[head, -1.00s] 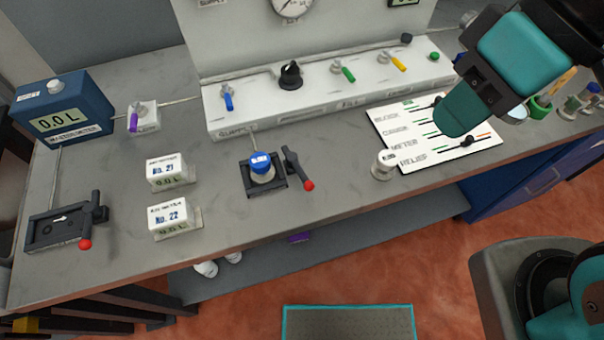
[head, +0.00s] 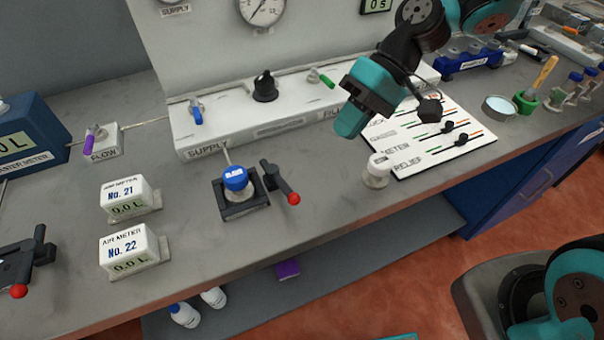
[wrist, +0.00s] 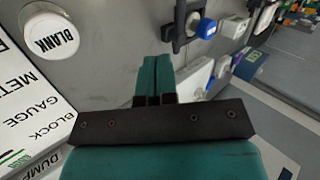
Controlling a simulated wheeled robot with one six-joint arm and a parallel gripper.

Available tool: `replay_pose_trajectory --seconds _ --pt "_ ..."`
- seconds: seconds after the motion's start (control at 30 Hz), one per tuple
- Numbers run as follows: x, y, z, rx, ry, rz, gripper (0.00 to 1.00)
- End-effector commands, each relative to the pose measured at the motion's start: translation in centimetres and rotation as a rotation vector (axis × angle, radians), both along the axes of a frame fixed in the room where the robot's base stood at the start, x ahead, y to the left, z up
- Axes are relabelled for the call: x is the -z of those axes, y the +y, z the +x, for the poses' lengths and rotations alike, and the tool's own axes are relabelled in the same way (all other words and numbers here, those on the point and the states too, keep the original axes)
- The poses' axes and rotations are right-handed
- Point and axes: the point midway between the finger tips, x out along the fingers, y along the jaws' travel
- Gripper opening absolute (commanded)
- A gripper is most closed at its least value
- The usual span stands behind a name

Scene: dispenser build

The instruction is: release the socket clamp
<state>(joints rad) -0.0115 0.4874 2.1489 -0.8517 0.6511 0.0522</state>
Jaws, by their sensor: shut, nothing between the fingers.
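A black clamp (head: 246,209) sits on the bench in front of the SUPPLY panel, around a white part with a blue top (head: 235,178). Its black lever (head: 275,177) with a red knob (head: 293,199) sticks out on its right. The clamp also shows at the top of the wrist view (wrist: 180,30), beside the blue top (wrist: 207,28). My gripper (head: 347,122) is shut and empty, above the bench to the right of the clamp and apart from it. Its fingers (wrist: 160,65) are together in the wrist view.
A white BLANK cap (wrist: 48,38) stands near the gripper, also visible in the head view (head: 376,173). The label board (head: 400,160) lies to its right. Air meters No. 21 (head: 128,197) and No. 22 (head: 130,248) stand left. Another black fixture with a red knob (head: 18,291) is far left.

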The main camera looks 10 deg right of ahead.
Motion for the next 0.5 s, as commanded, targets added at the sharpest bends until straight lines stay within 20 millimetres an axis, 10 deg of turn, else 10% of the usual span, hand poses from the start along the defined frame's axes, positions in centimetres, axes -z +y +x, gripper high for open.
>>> replay_pose_trajectory --seconds 0.5 --pt "6.0 6.7 -3.4 -0.005 0.002 -0.002 0.0"
